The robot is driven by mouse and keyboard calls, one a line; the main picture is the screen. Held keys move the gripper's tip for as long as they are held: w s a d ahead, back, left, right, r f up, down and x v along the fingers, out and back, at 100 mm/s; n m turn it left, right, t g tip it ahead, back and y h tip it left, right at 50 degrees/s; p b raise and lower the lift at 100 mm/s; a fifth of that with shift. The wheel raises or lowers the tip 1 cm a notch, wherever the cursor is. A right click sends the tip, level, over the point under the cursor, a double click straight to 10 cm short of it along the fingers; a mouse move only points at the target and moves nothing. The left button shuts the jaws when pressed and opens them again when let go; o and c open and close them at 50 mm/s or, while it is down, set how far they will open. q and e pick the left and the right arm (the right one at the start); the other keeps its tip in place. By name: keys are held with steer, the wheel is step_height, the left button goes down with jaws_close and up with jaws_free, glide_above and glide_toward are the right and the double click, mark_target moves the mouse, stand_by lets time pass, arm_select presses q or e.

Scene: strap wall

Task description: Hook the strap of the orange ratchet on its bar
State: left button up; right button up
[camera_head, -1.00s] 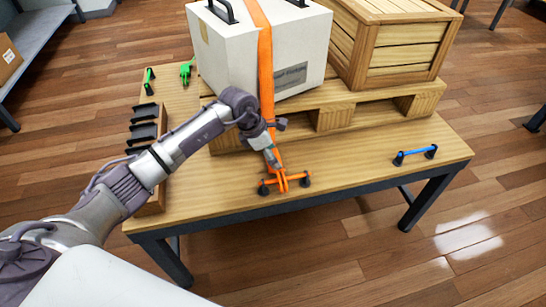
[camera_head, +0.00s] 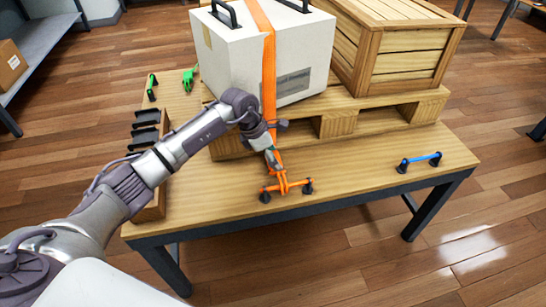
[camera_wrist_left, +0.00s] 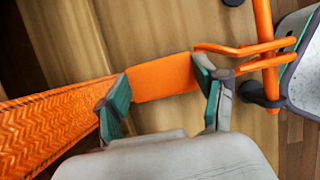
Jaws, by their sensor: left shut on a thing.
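My left gripper (camera_head: 272,160) is shut on the orange strap end just behind the orange bar. In the left wrist view its green-padded fingers (camera_wrist_left: 163,95) close on the flat orange strap (camera_wrist_left: 160,78). A two-pronged orange hook (camera_wrist_left: 232,49) sticks out from the strap end and meets the orange bar (camera_wrist_left: 263,25). I cannot tell whether it is seated around the bar. In the head view the bar (camera_head: 297,185) stands on two black feet near the table's front edge. The strap (camera_head: 268,65) runs up over the white box. The orange ratchet cannot be made out.
The white box (camera_head: 225,60) and a wooden crate (camera_head: 405,60) stand on a pallet (camera_head: 375,116) behind. A blue bar (camera_head: 420,160) is at right, a green bar (camera_head: 151,87) and green ratchet (camera_head: 188,78) at left.

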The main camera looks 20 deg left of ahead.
stand_by(0.3)
arm_select(q)
steer(key=o, duration=1.3)
steer(key=shift+o, duration=0.2)
steer(key=shift+a, duration=0.1)
steer(key=v, duration=0.8)
steer(key=shift+w+r, duration=0.15)
